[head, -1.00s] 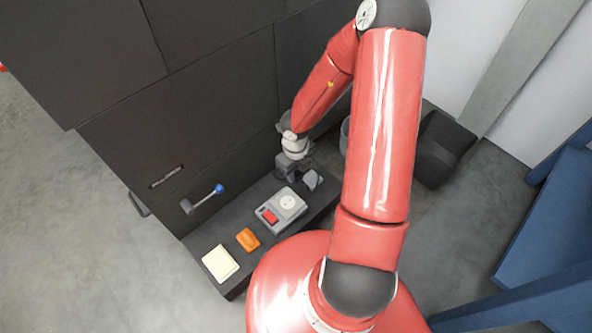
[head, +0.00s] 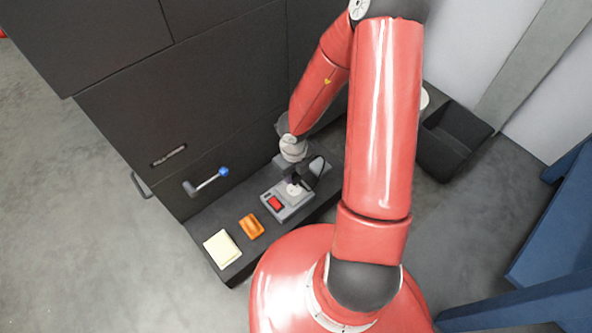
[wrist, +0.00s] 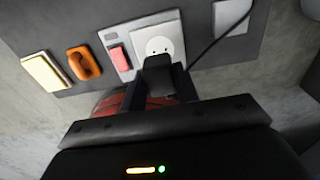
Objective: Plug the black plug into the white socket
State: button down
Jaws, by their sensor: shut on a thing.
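The white socket (wrist: 158,38) is a square plate with a round face, set in a grey box beside a red switch (wrist: 120,58). My gripper (wrist: 158,86) is shut on the black plug (wrist: 157,72). The plug lies between the fingers and overlaps the lower edge of the socket in the wrist view. Most of the round face is uncovered there. I cannot tell whether plug and socket touch. A black cable (wrist: 219,39) shows to the right.
An orange object (head: 251,226) and a cream block (head: 222,248) lie on the dark ledge left of the socket box. A blue-tipped lever (head: 206,182) sticks out of the dark cabinet. A black bin (head: 455,140) stands on the floor at right.

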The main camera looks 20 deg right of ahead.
jog(key=shift+f, duration=0.1)
dwell(0.4)
jog(key=b, duration=0.3)
send_over(294, 189)
jog(key=shift+f, duration=2.3)
jog(key=shift+f+b, duration=0.35)
jog(key=shift+f, duration=0.25)
jog(key=c, duration=1.8)
grip_release()
jog(key=shift+o, duration=0.2)
jog(key=o, duration=0.8)
jog(key=shift+o, duration=0.3)
jog(key=o, duration=0.5)
